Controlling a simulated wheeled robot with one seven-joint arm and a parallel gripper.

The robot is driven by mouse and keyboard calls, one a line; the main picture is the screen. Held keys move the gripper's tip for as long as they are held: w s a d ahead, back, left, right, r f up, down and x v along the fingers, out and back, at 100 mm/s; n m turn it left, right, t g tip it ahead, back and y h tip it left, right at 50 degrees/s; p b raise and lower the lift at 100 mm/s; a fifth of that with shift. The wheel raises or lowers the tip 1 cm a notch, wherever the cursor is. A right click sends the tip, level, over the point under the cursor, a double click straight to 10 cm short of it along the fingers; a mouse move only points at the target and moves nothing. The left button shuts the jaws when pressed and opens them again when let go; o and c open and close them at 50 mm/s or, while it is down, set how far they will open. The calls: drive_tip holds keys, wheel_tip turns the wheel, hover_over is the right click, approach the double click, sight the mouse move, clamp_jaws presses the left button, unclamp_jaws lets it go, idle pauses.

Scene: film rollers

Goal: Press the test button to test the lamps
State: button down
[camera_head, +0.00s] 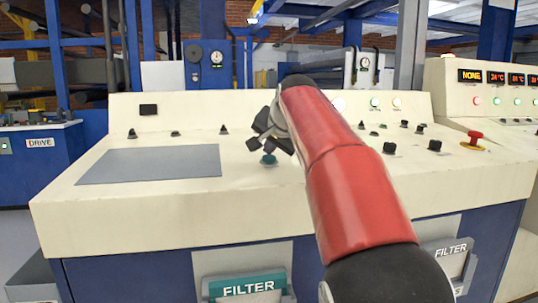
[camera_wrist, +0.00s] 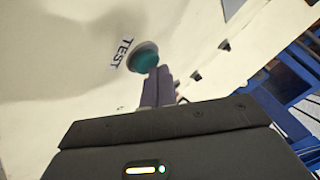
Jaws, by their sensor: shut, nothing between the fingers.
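The test button is a round teal button (camera_wrist: 144,57) with the word TEST printed beside it in the wrist view. In the head view the teal button (camera_head: 268,159) sits on the cream console, just below my gripper. My gripper (camera_head: 270,148) is shut and empty, with its dark purple fingers pointing down at the button. In the wrist view the fingertips (camera_wrist: 158,72) overlap the button's edge. I cannot tell whether they touch it or whether it is pressed in. The lamps (camera_head: 375,102) on the console's back panel look lit, partly hidden by my red arm.
The cream console (camera_head: 110,215) carries a flat grey panel (camera_head: 150,165) on the left. Several small black knobs stand along its back and right. A red mushroom button (camera_head: 474,137) is at the right. The console top around the gripper is mostly free.

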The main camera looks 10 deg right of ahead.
drive_tip(key=shift+r+p, duration=0.3)
drive_tip(key=shift+r, duration=0.2)
drive_tip(key=r+p, duration=0.4)
drive_tip(key=r, duration=0.1)
drive_tip(key=shift+s+p, duration=0.3)
drive_tip(key=shift+p, duration=0.05)
idle(0.3)
drive_tip(key=n+g, duration=0.1)
approach(271, 166)
drive_tip(key=shift+s+d+r, duration=0.15)
drive_tip(key=shift+s+d, duration=0.15)
drive_tip(key=shift+d, duration=0.2)
drive_tip(key=s+f+n+g, duration=0.1)
drive_tip(key=s+f+n, duration=0.2)
drive_tip(key=s+f, duration=0.9)
drive_tip(key=s+a+f+n+g, duration=0.1)
drive_tip(key=s+f+n+g, duration=0.1)
drive_tip(key=s+f, duration=1)
drive_tip(key=s+n, duration=0.1)
drive_tip(key=s, duration=0.3)
drive_tip(key=shift+s+a+n+g+h, duration=0.25)
drive_tip(key=shift+a+n+g+h, duration=0.05)
drive_tip(key=shift+n+h, duration=0.1)
